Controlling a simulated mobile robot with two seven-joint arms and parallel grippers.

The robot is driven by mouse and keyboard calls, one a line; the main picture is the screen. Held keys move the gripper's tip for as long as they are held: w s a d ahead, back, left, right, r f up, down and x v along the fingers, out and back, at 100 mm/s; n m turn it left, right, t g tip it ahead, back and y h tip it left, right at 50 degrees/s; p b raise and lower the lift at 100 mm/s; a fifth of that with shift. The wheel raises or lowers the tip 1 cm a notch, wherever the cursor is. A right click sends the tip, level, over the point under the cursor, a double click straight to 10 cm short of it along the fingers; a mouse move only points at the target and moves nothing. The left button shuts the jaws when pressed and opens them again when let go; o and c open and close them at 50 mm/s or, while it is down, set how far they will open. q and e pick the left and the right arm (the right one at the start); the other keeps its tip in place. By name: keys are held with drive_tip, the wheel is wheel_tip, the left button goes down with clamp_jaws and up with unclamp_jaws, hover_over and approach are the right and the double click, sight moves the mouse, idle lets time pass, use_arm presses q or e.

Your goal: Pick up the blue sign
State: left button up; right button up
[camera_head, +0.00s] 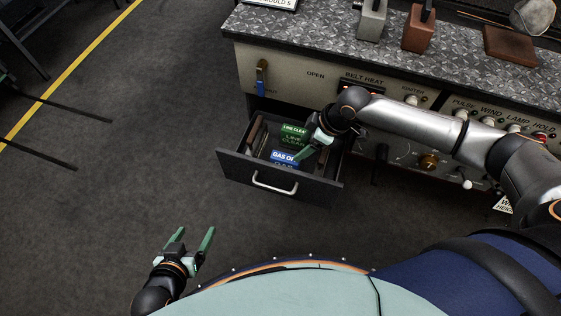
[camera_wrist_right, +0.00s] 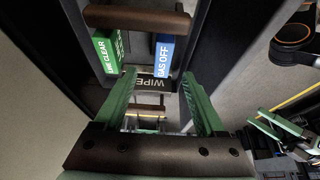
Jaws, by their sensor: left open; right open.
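The blue sign (camera_head: 284,157), lettered "GAS OFF", is in the open drawer (camera_head: 263,189), toward its front. It also shows in the right wrist view (camera_wrist_right: 163,56), beyond the fingertips and partly hidden by a brown bar. My right gripper (camera_head: 307,152) is over the drawer beside the blue sign. In the right wrist view its green fingers (camera_wrist_right: 158,74) are apart, with no blue sign between them. My left gripper (camera_head: 193,236) is open and empty, low at the left over the floor, away from the drawer.
A green "LINE CLEAR" sign (camera_head: 293,130) lies behind the blue one; the wrist view also shows it (camera_wrist_right: 105,54). A dark "WIPE" sign (camera_wrist_right: 157,84) is close to the fingertips. Drawer walls and a brown bar (camera_wrist_right: 137,19) surround the signs.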

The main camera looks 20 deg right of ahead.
sight(288, 158)
drive_tip(key=b+x, duration=0.1)
drive_tip(key=x, duration=0.4)
drive_tip(key=shift+d, duration=0.1)
drive_tip(key=shift+a+f, duration=0.25)
drive_tip(key=shift+f, duration=0.25)
drive_tip(key=b+x, duration=0.1)
drive_tip(key=x, duration=0.1)
drive_tip(key=b+x, duration=0.1)
drive_tip(key=x, duration=0.1)
drive_tip(key=shift+a+f, duration=0.2)
drive_tip(key=shift+a, duration=0.1)
drive_tip(key=shift+w+a+f, duration=0.1)
drive_tip(key=shift+f, duration=0.2)
use_arm(q)
drive_tip(key=shift+s+a+f, duration=0.1)
drive_tip(key=shift+s+f, duration=0.05)
drive_tip(key=shift+f, duration=0.5)
drive_tip(key=shift+s+a+f, duration=0.1)
drive_tip(key=shift+f, duration=0.5)
drive_tip(key=shift+s, duration=0.1)
use_arm(e)
clamp_jaws()
